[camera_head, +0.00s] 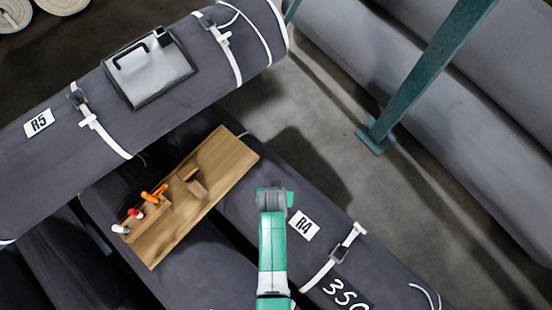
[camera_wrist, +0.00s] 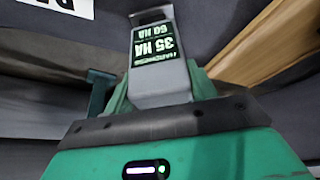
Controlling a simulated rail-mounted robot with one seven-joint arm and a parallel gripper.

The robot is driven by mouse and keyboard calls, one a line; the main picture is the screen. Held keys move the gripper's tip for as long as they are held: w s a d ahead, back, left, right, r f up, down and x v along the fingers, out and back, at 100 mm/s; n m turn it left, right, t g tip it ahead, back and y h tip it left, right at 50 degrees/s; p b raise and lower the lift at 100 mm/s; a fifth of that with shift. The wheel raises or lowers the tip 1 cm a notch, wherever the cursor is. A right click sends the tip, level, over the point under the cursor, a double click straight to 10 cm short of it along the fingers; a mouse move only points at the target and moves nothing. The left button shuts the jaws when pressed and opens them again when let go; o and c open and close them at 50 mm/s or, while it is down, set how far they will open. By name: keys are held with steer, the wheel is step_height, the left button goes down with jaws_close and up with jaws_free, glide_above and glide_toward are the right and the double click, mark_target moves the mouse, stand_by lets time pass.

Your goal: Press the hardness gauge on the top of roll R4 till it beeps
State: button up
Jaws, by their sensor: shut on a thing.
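Roll R4 (camera_head: 325,260) is a dark grey roll lying diagonally, with a white R4 label (camera_head: 303,225) on its surface. My gripper (camera_head: 272,196) is over this roll, just left of the label. In the wrist view it is shut on the grey hardness gauge (camera_wrist: 163,80), which has a green label reading 35 HA and 60 HA. The gauge's far end points at the dark roll surface. I cannot tell whether it touches the roll. Part of a white label (camera_wrist: 62,6) shows at the wrist view's top left.
A wooden board (camera_head: 220,165) with small tools lies across the rolls, left of my gripper. Roll R5 (camera_head: 65,150) carries a black-framed tray (camera_head: 150,70) at upper left. White straps (camera_head: 318,275) with buckles circle the rolls. A teal post (camera_head: 430,70) stands at upper right.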

step_height(320, 180, up, 7)
steer(key=p, duration=0.6)
steer(key=shift+f, duration=0.1)
steer(key=w+r+p, duration=0.1)
steer(key=w+r, duration=0.2)
steer(key=r, duration=0.7)
steer(key=w+r+n+p, duration=0.1)
steer(key=w+r, duration=0.2)
steer(key=r, duration=0.7)
steer(key=w+r+p, duration=0.1)
steer(key=w+r, duration=0.2)
steer(key=r, duration=0.7)
steer(key=w+d+p+v, duration=0.1)
steer(key=w+p+v, duration=0.1)
steer(key=p+v, duration=1.5)
steer(key=w+r+p+v, duration=0.1)
steer(key=w+p+v, duration=0.1)
steer(key=p+v, duration=1.6)
steer(key=p, duration=0.3)
steer(key=shift+d+r+y, duration=0.3)
steer(key=shift+d+r, duration=0.1)
